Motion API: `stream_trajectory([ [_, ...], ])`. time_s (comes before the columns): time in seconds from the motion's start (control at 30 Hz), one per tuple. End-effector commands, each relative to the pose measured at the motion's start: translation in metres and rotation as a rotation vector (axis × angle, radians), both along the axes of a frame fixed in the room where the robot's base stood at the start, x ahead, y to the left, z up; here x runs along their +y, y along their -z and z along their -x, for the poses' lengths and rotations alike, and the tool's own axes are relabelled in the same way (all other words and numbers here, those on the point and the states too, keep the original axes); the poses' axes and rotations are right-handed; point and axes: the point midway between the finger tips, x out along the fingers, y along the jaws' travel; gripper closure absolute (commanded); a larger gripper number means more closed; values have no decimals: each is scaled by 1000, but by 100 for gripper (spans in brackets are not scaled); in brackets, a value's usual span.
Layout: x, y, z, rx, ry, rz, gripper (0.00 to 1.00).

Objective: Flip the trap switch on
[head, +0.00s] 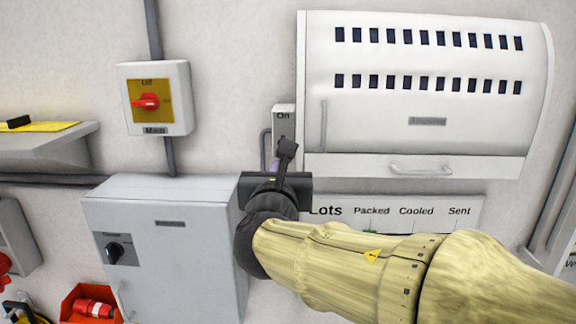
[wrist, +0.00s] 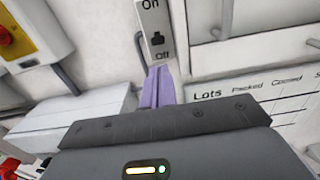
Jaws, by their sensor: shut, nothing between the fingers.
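The trap switch is a narrow pale plate marked On at the top and Off at the bottom. It shows in the wrist view (wrist: 154,25) and, partly behind my gripper, in the head view (head: 284,122). Its small black toggle (wrist: 157,39) sits low, just above the Off mark. My gripper's purple fingers (wrist: 158,74) are shut and empty, with their tips just below the Off end of the plate. I cannot tell whether they touch it. In the head view the fingers (head: 275,163) are mostly hidden by my wrist.
A large white slotted cabinet (head: 425,120) stands right of the switch, with a Lots board (head: 400,212) below it. A yellow and red Main switch box (head: 154,100) hangs to the left. A grey cabinet (head: 165,260) stands lower left. A thin conduit runs beside the switch.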

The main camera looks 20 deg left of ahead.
Motion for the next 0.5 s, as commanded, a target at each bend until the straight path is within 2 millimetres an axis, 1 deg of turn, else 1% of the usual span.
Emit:
stream_trajectory([
  [0.03,2,-4,-9,1,2,2,100],
  [0.1,5,-4,-20,1,2,2,100],
  [0.3,12,-4,-51,1,2,2,100],
  [0.4,15,-4,-62,1,1,1,100],
  [0.5,17,-2,-69,1,0,-1,100],
])
